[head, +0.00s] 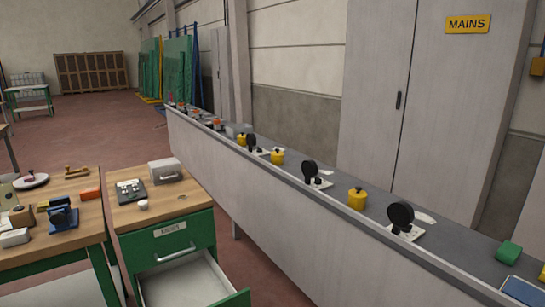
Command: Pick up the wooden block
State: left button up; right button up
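No block is plainly recognisable as the wooden block. A small brown block-like thing (22,216) stands on the left wooden-topped bench (75,227), left of a blue clamp-like tool (63,216). It is small in the head view, and I cannot tell if it is wood. A low tan piece (77,171) with a dark knob lies at the back of the same bench. Neither of my grippers shows in the head view.
A green cabinet (196,236) has its drawer (187,283) pulled out. A grey box (165,172) and a control panel (131,191) are on top. Red floor (105,123) is clear behind.

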aim_at(19, 216)
jog(key=u, duration=1.55)
jog(key=i+z, duration=0.15)
jog(key=i+l, duration=0.05)
